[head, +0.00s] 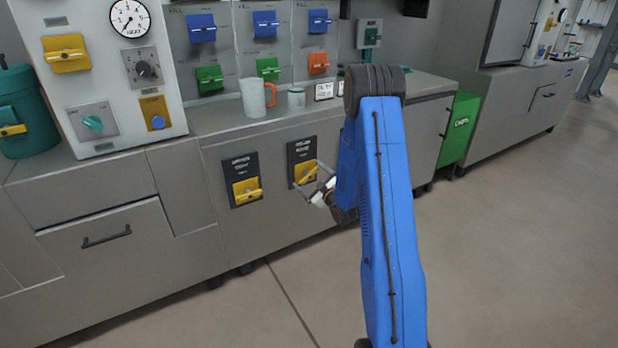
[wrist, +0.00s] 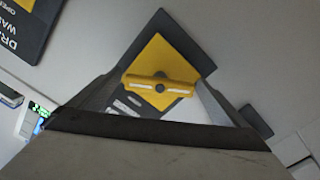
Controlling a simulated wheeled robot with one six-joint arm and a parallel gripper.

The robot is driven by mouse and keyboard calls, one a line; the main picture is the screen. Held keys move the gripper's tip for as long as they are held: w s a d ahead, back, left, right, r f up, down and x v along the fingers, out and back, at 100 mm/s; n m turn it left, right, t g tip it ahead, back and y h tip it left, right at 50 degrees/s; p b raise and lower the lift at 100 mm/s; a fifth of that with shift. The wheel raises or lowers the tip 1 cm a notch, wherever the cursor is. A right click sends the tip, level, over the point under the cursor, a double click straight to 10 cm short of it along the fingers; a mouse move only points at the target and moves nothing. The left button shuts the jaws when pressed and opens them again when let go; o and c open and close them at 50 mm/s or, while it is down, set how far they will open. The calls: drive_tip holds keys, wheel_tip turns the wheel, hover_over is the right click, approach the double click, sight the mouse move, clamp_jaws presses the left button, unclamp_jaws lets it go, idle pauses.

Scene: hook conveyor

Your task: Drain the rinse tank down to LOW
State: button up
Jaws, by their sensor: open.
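Two drain valves with yellow handles on dark plates sit on the cabinet front. The right drain valve (head: 304,173), whose small lettering I cannot read surely, has its handle lying roughly crosswise. In the wrist view its yellow bar handle (wrist: 146,82) with a dark centre pivot shows on a yellow square. The left drain valve (head: 247,190) has a similar handle; part of its plate, lettered "DRA… WAS…", shows in the wrist view (wrist: 22,30). My gripper (head: 315,182) is open in front of the right valve, its fingers (wrist: 160,92) either side of the handle. Contact cannot be told.
Blue, green and orange fill levers line the back panel. A heat panel (head: 110,75) stands left, a green chips bin (head: 459,130) right. The floor in front is clear.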

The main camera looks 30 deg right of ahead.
drive_tip(key=shift+w, duration=0.25)
drive_tip(key=c, duration=1)
drive_tip(key=shift+c, duration=0.2)
drive_tip(key=shift+m, duration=3)
drive_tip(key=o, duration=1)
